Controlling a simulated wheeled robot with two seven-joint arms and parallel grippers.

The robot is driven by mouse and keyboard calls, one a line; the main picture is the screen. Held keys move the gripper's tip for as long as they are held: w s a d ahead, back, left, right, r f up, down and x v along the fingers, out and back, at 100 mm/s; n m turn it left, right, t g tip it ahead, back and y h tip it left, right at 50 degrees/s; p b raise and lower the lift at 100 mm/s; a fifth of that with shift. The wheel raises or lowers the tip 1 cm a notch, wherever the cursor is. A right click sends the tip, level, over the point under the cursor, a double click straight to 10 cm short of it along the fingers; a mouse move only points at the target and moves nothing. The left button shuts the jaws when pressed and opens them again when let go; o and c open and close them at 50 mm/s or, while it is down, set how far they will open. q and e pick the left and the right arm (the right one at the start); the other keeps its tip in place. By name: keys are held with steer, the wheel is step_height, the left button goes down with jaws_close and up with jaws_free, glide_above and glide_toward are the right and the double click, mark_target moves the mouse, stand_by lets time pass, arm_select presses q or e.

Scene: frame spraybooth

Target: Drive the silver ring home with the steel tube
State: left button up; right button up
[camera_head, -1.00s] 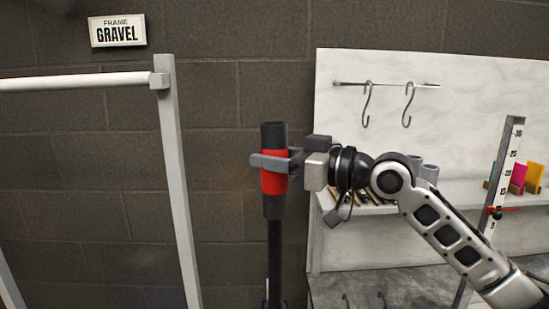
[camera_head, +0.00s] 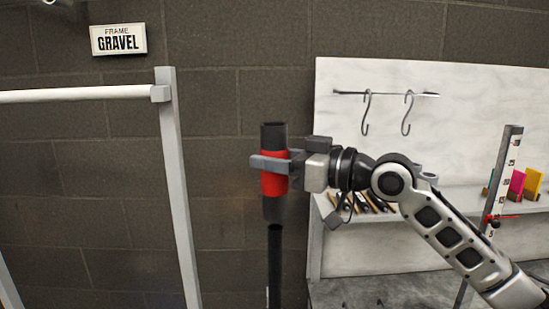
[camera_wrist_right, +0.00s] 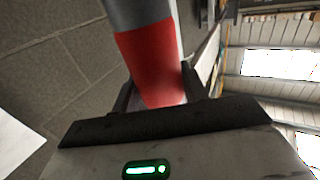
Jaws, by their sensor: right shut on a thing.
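The steel tube (camera_head: 274,208) is dark grey with a red band (camera_head: 274,175) round its middle and stands about upright. My right gripper (camera_head: 272,162) is shut on it at the red band, coming from the right. The wrist view also shows the red band (camera_wrist_right: 152,65) between the fingers. A thin black post (camera_head: 274,265) rises straight below the tube's lower end. I cannot tell whether the tube touches it or fits round it. I cannot make out the silver ring in either view. My left gripper is not in view.
A grey upright with a white rail (camera_head: 75,95) stands at left. A pale backboard (camera_head: 470,95) with hooks and a shelf stands at right, behind my arm. A measuring post (camera_head: 500,175) stands in front of it. The brick wall around the tube is clear.

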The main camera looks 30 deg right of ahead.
steer(key=s+a, duration=0.4)
steer(key=s, duration=0.2)
steer(key=shift+s+b, duration=0.35)
stand_by(0.5)
stand_by(0.5)
